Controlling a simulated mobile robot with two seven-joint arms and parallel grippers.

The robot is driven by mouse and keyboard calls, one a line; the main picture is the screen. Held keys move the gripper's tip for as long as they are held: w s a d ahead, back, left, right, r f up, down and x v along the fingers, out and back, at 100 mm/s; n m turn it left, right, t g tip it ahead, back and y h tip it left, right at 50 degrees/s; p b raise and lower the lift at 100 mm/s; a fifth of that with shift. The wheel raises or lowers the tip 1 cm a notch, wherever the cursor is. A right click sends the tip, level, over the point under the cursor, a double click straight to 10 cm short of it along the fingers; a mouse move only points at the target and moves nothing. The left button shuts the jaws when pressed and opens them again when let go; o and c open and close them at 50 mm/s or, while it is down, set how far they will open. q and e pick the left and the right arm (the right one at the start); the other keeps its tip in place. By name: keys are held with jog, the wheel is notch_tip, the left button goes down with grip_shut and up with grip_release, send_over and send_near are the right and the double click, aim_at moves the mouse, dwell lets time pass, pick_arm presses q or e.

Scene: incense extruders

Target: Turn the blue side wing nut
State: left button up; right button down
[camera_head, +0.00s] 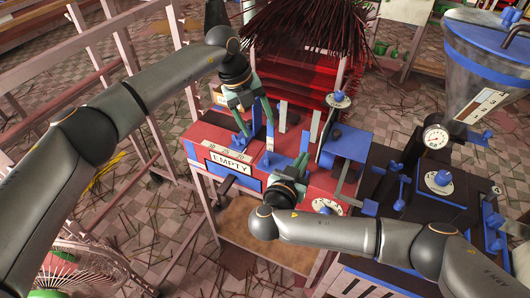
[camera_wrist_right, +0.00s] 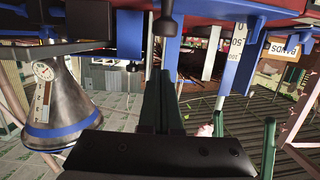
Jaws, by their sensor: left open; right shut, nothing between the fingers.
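Several blue fittings sit on the red machine (camera_head: 318,182) and the dark machine beside it; I cannot tell surely which is the side wing nut. One candidate is the small blue winged piece (camera_head: 402,192) on the dark machine. My left gripper (camera_head: 256,122) is open and empty, fingers pointing down over the red machine's top, behind the EMPTY label. My right gripper (camera_head: 300,163) is shut and empty at the red machine's front right. In the right wrist view its green fingers (camera_wrist_right: 160,78) are together, below a dark knob (camera_wrist_right: 167,24) and a hanging blue plate (camera_wrist_right: 130,36).
A blue platform (camera_head: 350,144) stands just right of my right gripper. The dark machine carries a gauge (camera_head: 435,138) and a large metal hopper (camera_head: 487,65). A bundle of dark sticks (camera_head: 305,32) is behind. A fan (camera_head: 68,270) stands at lower left.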

aim_at(267, 156)
pick_arm(q)
jog(key=f+n, duration=0.3)
jog(key=n, duration=0.2)
jog(key=d+f+n, duration=0.1)
jog(key=f+n, duration=0.3)
jog(key=n, duration=0.1)
jog(key=d+f+n+h, duration=0.1)
jog(key=f+n, duration=0.3)
jog(key=n, duration=0.1)
dwell(0.3)
jog(key=shift+c, duration=0.2)
jog(key=c, duration=1)
jog(key=shift+c, duration=0.2)
